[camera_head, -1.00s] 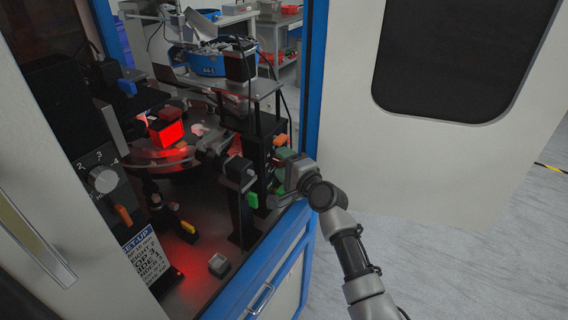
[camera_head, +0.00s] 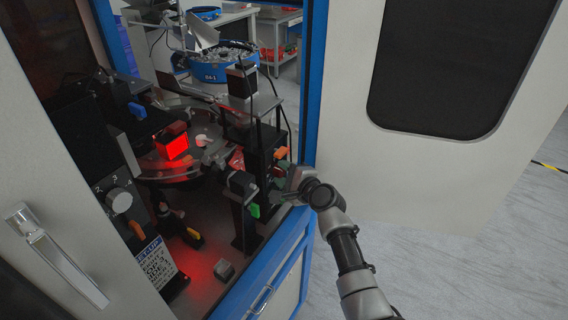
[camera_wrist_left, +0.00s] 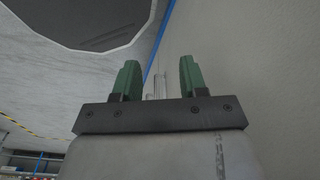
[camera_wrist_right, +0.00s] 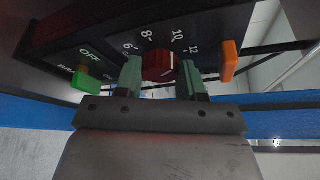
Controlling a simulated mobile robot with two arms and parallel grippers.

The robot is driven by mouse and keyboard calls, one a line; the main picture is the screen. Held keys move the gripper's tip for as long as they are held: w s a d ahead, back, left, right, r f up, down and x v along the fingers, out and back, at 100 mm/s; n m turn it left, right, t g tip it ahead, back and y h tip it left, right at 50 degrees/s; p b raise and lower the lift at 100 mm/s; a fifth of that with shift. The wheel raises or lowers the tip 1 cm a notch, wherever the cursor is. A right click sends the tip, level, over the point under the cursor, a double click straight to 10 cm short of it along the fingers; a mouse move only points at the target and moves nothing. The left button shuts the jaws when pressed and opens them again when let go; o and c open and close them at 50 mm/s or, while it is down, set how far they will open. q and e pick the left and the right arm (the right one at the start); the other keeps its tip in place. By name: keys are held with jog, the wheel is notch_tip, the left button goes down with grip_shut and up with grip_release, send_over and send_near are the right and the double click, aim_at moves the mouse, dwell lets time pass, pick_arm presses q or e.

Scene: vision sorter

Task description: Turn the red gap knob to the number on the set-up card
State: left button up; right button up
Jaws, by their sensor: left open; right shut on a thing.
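The red gap knob (camera_wrist_right: 158,66) sits on a dark panel with white numbers, 6, 8, 10 and 12 legible, in the right wrist view. Its white pointer line is right of its middle, on the side of the 10. My right gripper (camera_wrist_right: 160,78) is shut on the knob, one green finger on each side. In the head view my right gripper (camera_head: 280,188) is at the panel and hides the knob. The set-up card (camera_head: 158,263) stands at the lower left; its gap line is too small to read. My left gripper (camera_wrist_left: 158,78) is open and empty.
An orange lever (camera_wrist_right: 229,61) and a green switch (camera_wrist_right: 86,82) marked OFF flank the knob. A grey numbered dial (camera_head: 119,201) is on the left. A red-lit block (camera_head: 172,146) stands by the round disc. The blue frame (camera_head: 311,90) edges the opening.

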jog(key=shift+r+m+g+p, duration=0.25)
jog(key=shift+m+g+p, duration=0.15)
jog(key=shift+m+p, duration=0.55)
pick_arm(q)
jog(key=shift+r+p, duration=0.65)
jog(key=shift+r, duration=1.4)
pick_arm(e)
jog(key=shift+f+m+g, duration=0.15)
jog(key=shift+m+g, duration=0.1)
jog(key=shift+g, duration=0.05)
jog(key=shift+f, duration=0.1)
jog(key=o, duration=0.9)
jog(key=shift+d, duration=0.1)
jog(key=shift+o, duration=0.2)
jog(key=shift+s+d, duration=0.35)
jog(key=shift+s, duration=0.1)
pick_arm(q)
jog(key=shift+f+b, duration=0.9)
pick_arm(e)
jog(key=v, duration=0.9)
jog(key=shift+s+r, duration=0.25)
